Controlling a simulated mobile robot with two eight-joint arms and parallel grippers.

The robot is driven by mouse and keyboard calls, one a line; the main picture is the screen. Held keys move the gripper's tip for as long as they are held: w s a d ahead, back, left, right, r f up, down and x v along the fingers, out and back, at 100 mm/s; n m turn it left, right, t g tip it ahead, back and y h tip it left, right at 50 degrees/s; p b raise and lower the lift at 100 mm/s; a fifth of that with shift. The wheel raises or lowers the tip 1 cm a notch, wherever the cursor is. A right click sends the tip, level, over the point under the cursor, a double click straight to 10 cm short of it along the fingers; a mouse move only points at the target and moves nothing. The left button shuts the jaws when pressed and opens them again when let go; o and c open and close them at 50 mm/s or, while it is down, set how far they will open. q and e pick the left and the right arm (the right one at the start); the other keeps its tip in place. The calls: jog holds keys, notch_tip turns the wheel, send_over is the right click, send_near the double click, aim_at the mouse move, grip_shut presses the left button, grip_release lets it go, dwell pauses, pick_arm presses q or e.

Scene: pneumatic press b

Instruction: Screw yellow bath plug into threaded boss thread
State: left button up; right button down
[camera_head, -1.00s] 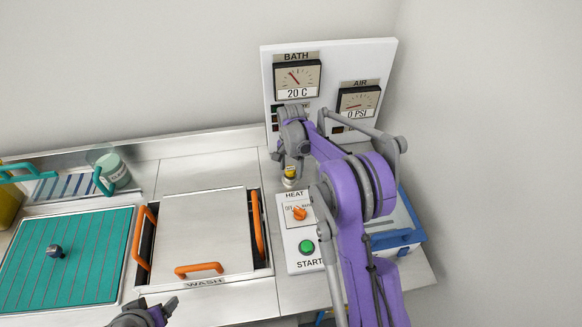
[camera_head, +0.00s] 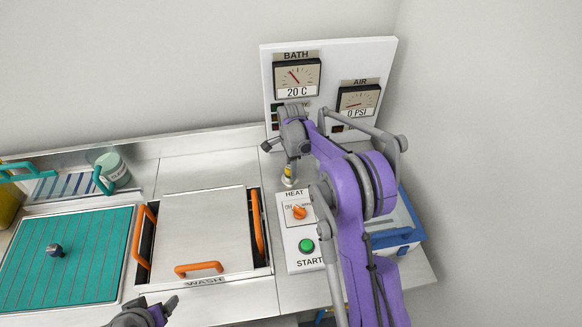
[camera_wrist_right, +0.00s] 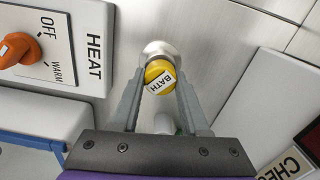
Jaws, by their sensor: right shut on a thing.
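The yellow bath plug (camera_wrist_right: 159,76) has a white BATH label and sits between the fingertips of my right gripper (camera_wrist_right: 158,92). The right gripper is shut on it. The plug stands at the round metal threaded boss (camera_wrist_right: 158,48) on the steel counter; how far its thread is engaged is hidden. In the head view the plug (camera_head: 288,171) shows small just above the boss (camera_head: 288,182), under my right gripper (camera_head: 289,164). My left gripper (camera_head: 160,308) is at the bottom edge, away from the plug, with its jaws only partly in view.
The HEAT panel (camera_head: 294,246) with an orange knob and green START button stands just in front of the boss. A gauge board (camera_head: 330,60) rises behind. A wash bath lid (camera_head: 206,235) with orange handles lies left. A blue-edged box (camera_head: 396,237) is right.

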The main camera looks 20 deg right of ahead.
jog(key=m, duration=0.4)
jog(key=shift+m, duration=0.3)
jog(key=c, duration=0.6)
grip_release()
